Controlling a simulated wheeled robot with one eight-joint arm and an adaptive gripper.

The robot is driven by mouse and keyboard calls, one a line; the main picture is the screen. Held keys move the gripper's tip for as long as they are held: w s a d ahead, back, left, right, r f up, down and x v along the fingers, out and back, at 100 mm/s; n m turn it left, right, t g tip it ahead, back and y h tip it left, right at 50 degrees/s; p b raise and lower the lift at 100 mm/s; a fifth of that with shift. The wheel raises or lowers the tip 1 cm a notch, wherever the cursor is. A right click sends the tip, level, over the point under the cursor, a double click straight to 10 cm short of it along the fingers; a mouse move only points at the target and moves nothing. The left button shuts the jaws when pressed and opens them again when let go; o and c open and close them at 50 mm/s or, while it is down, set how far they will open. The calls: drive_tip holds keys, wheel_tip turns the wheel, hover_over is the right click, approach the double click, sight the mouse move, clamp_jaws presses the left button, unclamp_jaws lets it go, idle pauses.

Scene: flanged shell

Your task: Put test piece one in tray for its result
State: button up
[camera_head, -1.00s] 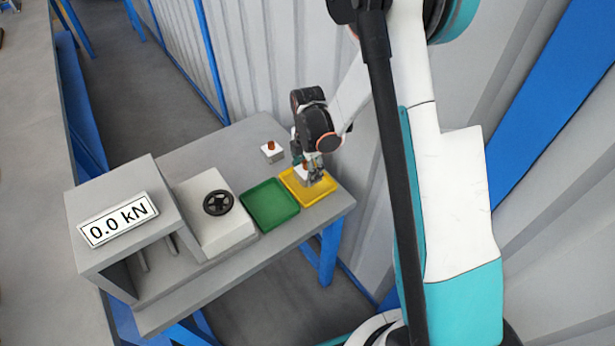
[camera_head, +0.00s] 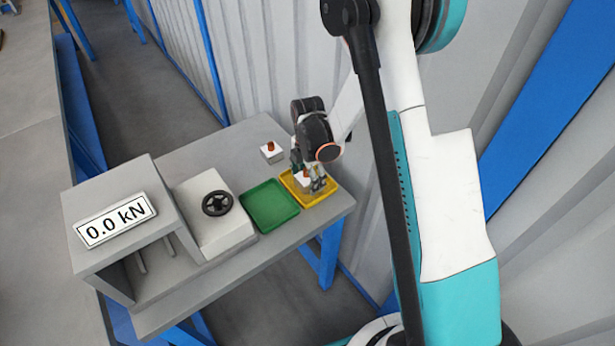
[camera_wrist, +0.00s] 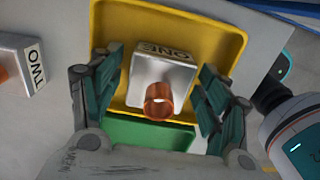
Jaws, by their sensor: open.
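Test piece one (camera_wrist: 163,80) is a light metal block with a copper-coloured post and an "ONE" label. In the wrist view it is in the yellow tray (camera_wrist: 110,35). In the head view the block (camera_head: 306,182) shows over the yellow tray (camera_head: 327,196), partly hidden by my gripper (camera_head: 308,180). In the wrist view my gripper (camera_wrist: 150,100) is open, with its green-padded fingers on either side of the block and visible gaps between. The green tray (camera_head: 268,206) is left of the yellow one and looks empty; part of it shows in the wrist view (camera_wrist: 145,132).
A second block (camera_head: 271,154) stands on the table behind the trays; its "TWO" label (camera_wrist: 35,65) shows in the wrist view. A grey machine (camera_head: 110,205) reading "0.0 kN" and a black handwheel (camera_head: 217,203) stand to the left. The back of the table is mostly clear.

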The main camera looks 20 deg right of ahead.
drive_tip(key=shift+r, duration=0.1)
wheel_tip(320, 180, up, 12)
drive_tip(key=p, duration=0.3)
drive_tip(key=shift+p, duration=0.4)
drive_tip(key=s+r+m+t, duration=0.2)
drive_tip(key=s+r+m, duration=0.3)
drive_tip(key=r, duration=0.3)
drive_tip(key=s+r+m+t, duration=0.1)
drive_tip(key=s+r+m, duration=0.45)
drive_tip(key=r, duration=0.35)
drive_tip(key=s+r+m+t, duration=0.4)
drive_tip(key=s+m, duration=0.7)
drive_tip(key=s, duration=0.1)
drive_tip(key=shift+s, duration=0.25)
